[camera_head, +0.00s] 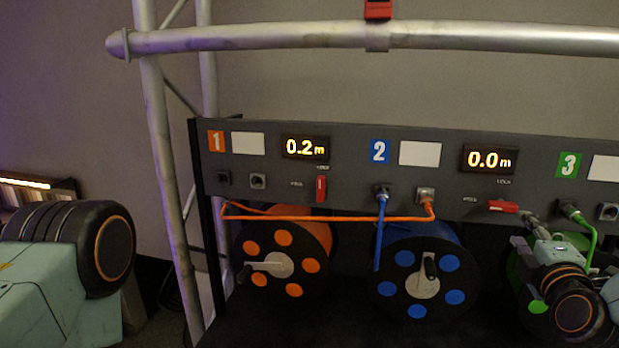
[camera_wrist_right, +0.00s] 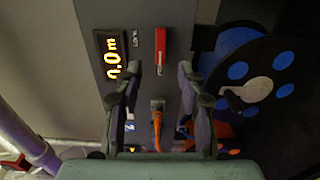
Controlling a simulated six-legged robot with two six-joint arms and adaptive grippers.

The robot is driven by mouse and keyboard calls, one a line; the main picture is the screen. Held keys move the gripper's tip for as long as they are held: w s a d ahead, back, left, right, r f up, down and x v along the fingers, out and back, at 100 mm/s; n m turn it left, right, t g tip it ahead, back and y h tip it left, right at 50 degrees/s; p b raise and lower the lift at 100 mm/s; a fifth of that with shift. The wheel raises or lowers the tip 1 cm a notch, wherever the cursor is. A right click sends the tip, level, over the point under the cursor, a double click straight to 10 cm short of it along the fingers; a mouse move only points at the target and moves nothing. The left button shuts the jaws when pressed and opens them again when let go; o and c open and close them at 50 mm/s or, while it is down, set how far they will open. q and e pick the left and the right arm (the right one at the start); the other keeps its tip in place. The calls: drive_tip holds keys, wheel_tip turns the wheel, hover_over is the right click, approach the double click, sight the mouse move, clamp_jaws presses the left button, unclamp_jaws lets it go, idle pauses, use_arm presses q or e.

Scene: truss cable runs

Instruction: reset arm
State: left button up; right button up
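My right gripper (camera_head: 532,222) is at the lower right of the head view, in front of the panel near channel 3. In the right wrist view its two fingers (camera_wrist_right: 159,78) stand apart with nothing held between them. Through the gap the wrist view shows a red lever (camera_wrist_right: 160,52) and an orange cable plug (camera_wrist_right: 157,118) in the panel behind. My left arm shows only as a link and dark joint at the left of the head view; its gripper is out of view.
The dark panel (camera_head: 350,165) has numbered channels, displays reading 0.2 m and 0.0 m, and red levers. An orange cable (camera_head: 330,218) runs across to channel 2. Orange (camera_head: 284,265) and blue (camera_head: 428,280) reels hang below. A metal truss (camera_head: 160,130) stands left.

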sight(505, 209)
drive_tip(key=x, duration=0.9)
drive_tip(key=shift+w, duration=0.55)
drive_tip(key=shift+w+f+m, duration=0.1)
drive_tip(key=shift+m, duration=0.9)
drive_tip(key=m, duration=0.3)
drive_tip(key=shift+s+m, duration=0.2)
drive_tip(key=shift+m, duration=0.2)
drive_tip(key=m, duration=0.2)
drive_tip(key=shift+w+m, duration=0.15)
drive_tip(key=shift+m, duration=0.45)
